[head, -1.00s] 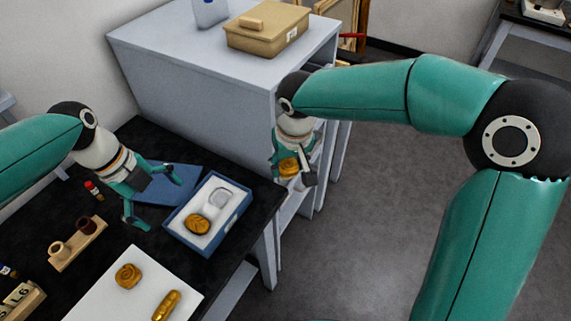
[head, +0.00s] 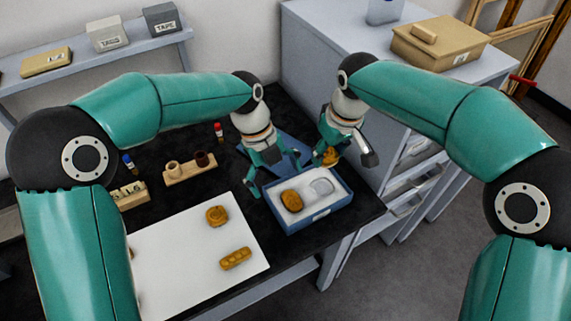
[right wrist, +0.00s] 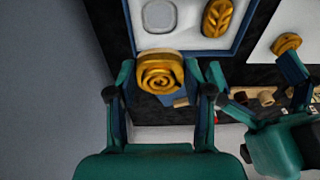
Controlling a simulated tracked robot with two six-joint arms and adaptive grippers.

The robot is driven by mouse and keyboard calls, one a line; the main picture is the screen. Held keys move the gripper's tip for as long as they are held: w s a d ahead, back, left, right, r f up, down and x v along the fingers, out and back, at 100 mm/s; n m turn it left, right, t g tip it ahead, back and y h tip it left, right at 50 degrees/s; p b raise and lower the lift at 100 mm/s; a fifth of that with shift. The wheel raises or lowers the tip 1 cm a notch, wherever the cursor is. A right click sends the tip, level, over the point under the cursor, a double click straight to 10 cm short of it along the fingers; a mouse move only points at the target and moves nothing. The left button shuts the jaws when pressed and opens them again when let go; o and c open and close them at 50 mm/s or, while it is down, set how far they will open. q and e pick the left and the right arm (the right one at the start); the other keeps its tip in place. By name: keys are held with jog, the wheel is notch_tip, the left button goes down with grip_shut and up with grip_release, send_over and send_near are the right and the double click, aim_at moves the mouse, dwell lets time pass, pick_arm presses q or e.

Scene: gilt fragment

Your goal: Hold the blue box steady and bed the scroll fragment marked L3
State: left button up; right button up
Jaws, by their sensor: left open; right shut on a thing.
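The blue box (head: 312,219) sits on the black table, open, with a white padded inside. A gold leaf-patterned piece (head: 292,201) lies in its left part; an empty rounded recess (head: 322,187) is beside it. My left gripper (head: 276,174) is open at the box's back left corner; I cannot tell whether it touches. My right gripper (head: 343,158) is shut on a gold spiral scroll fragment (head: 331,157), held near the box's back right side. In the right wrist view the fragment (right wrist: 158,73) shows between the fingers, below the recess (right wrist: 158,15). No L3 mark is legible.
A blue panel (head: 262,152) lies behind the box. A white board (head: 190,250) with gold pieces (head: 217,215) lies at front left. A wooden holder (head: 190,170) and a red-capped bottle (head: 218,130) stand behind it. A grey cabinet (head: 340,60) rises at the back right.

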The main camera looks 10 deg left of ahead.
aim_at(285, 203)
pick_arm(q)
jog(key=x, duration=0.8)
jog(key=shift+f, duration=0.15)
jog(key=shift+c, duration=0.3)
jog(key=shift+s, duration=0.15)
jog(key=c, duration=1.1)
jog(key=shift+f, duration=0.1)
